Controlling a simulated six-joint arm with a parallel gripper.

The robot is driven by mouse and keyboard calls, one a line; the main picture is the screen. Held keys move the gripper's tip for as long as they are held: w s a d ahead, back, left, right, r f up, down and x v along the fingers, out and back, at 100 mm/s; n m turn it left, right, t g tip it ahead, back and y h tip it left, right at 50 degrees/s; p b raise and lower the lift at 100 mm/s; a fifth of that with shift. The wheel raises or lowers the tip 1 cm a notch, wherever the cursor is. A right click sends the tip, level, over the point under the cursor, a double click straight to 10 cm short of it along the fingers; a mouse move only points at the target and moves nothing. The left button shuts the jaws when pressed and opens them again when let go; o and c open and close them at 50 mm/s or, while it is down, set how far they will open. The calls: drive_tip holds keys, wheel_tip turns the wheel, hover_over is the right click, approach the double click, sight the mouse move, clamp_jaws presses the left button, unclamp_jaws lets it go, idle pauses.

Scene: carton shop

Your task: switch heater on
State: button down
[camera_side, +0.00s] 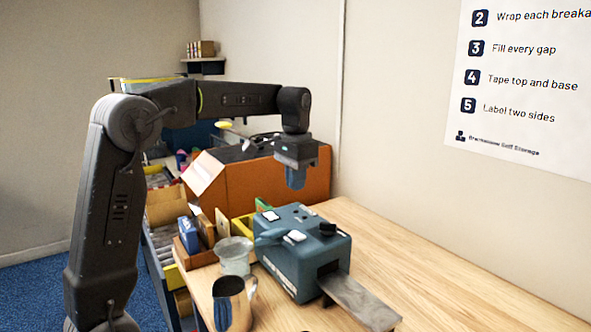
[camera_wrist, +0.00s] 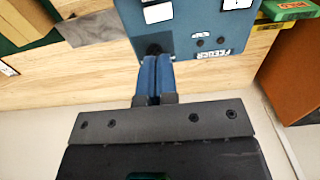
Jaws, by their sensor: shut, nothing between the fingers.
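A blue-grey machine (camera_side: 295,265) stands on the wooden bench in the side view. Its top carries two white switches, one at the far left corner (camera_side: 271,215) and one nearer the middle (camera_side: 294,236), plus a black knob (camera_side: 327,229). In the wrist view the machine (camera_wrist: 190,28) fills the top centre, with a white switch (camera_wrist: 157,12) and small dark round parts; one label reads "FEEDER". I cannot read a heater label. My gripper (camera_side: 295,186) is shut and empty, pointing down above the machine; its blue fingers (camera_wrist: 155,62) overlap the knob area in the wrist view.
A grey ramp (camera_side: 360,300) sticks out from the machine's front. A metal mug (camera_side: 233,303) and a clear cup (camera_side: 235,254) stand to its left. An open orange carton (camera_side: 260,185) stands behind. The bench (camera_side: 430,275) at right is clear.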

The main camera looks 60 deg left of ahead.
drive_tip(key=shift+r, duration=1.4)
drive_tip(key=s+d+f+t, duration=0.35)
drive_tip(key=s+d, duration=0.35)
drive_tip(key=s, duration=0.4)
drive_tip(key=s+d+f+t, duration=0.2)
drive_tip(key=s+d+f, duration=0.4)
drive_tip(key=s, duration=0.4)
wheel_tip(320, 180, up, 9)
drive_tip(key=g+h, duration=0.2)
drive_tip(key=g, duration=0.4)
hover_over(301, 236)
drive_tip(key=a, duration=0.2)
drive_tip(key=shift+t, duration=0.25)
drive_tip(key=f, duration=0.4)
drive_tip(key=d+f, duration=0.1)
drive_tip(key=f, duration=0.8)
drive_tip(key=shift+d+f, duration=0.3)
drive_tip(key=shift+d, duration=0.1)
drive_tip(key=shift+y, duration=0.3)
